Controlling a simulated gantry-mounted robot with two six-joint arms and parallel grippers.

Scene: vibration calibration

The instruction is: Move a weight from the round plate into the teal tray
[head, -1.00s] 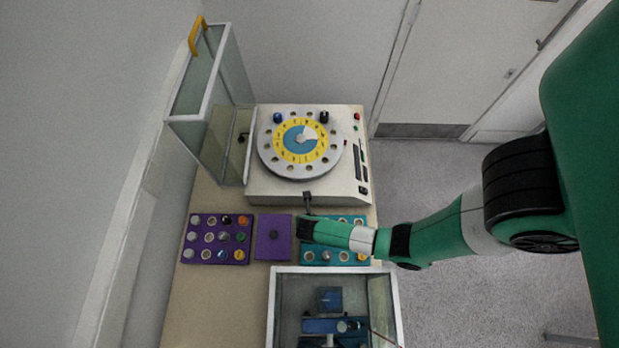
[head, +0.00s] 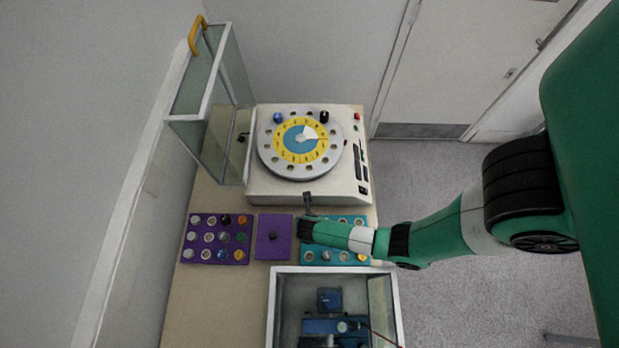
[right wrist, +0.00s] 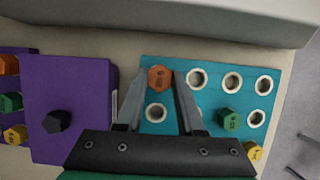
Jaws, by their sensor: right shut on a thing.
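The round plate (head: 265,158) is grey with a yellow and blue dial in its middle. A blue weight (head: 278,117) and a black weight (head: 323,117) stand at its far rim. The teal tray (head: 351,217) lies partly under my right arm in the head view. In the right wrist view the teal tray (right wrist: 214,102) shows open round holes, a green weight (right wrist: 228,119) and a yellow weight (right wrist: 254,152). My right gripper (right wrist: 159,76) is shut on an orange hexagonal weight (right wrist: 159,78) at the tray's far left corner. Whether the weight is seated in a hole is hidden.
A purple tray with several weights (head: 190,248) is at the left. A purple block with a dark knob (head: 264,248) lies between the trays. A glass-walled case (head: 284,270) stands in front, and an open glass cover (head: 205,110) stands at the back left.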

